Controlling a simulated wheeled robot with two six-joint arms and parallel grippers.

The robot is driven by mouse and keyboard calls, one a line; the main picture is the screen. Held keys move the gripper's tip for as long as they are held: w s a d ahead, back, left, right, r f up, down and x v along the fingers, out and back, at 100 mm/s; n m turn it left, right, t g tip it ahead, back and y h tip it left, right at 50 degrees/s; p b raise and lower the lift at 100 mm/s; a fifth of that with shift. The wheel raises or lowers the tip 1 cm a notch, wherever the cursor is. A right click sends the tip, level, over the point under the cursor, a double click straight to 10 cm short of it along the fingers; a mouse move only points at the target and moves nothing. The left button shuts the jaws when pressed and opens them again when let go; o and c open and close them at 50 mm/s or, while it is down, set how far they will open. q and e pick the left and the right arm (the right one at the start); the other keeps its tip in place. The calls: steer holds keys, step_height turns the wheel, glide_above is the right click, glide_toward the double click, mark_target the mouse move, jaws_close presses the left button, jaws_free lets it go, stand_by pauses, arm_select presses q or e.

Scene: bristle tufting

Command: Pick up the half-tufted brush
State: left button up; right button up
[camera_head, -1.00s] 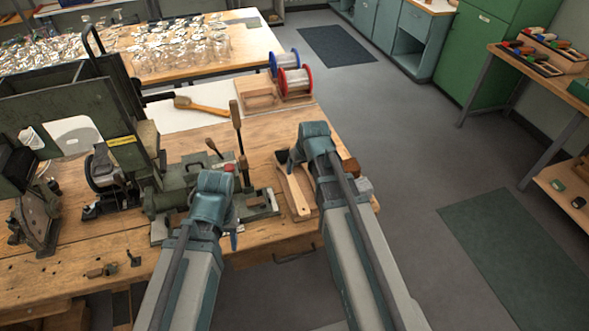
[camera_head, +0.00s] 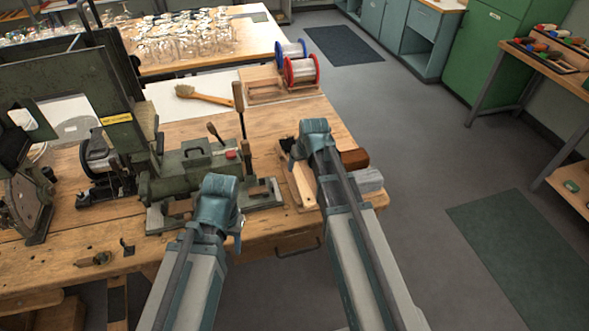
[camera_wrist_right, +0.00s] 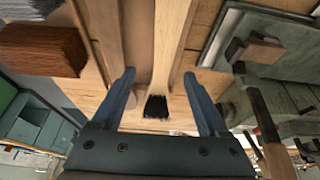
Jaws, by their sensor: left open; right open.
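A pale wooden brush (camera_head: 304,184) lies in a wooden tray near the bench's right front edge, partly hidden by my right arm in the head view. In the right wrist view, its pale handle (camera_wrist_right: 172,45) and short black tuft (camera_wrist_right: 157,106) show between the fingers. My right gripper (camera_wrist_right: 159,76) is open around the line of the brush, with a gap on both sides; it also shows in the head view (camera_head: 314,134). My left gripper (camera_head: 224,193) is over the front of the green machine, its fingertips mostly hidden, open, with nothing visibly held.
A green machine (camera_head: 190,172) with upright levers stands left of the brush. A brown block (camera_head: 355,158) with grey bristles (camera_head: 370,180) is just right of my right gripper. Another brush (camera_head: 205,97) and two wire spools (camera_head: 301,71) lie further back.

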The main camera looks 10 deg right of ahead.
mark_target(297, 171)
steer(key=shift+a+b+x, duration=0.15)
steer(key=shift+b+x, duration=1.05)
steer(key=shift+x, duration=0.1)
steer(key=shift+a+b+x, duration=0.1)
steer(key=shift+b+x, duration=1.1)
steer(key=shift+x, duration=0.15)
steer(key=shift+w+r, duration=0.1)
steer(key=shift+r, duration=0.1)
steer(key=shift+c, duration=0.4)
jaws_close()
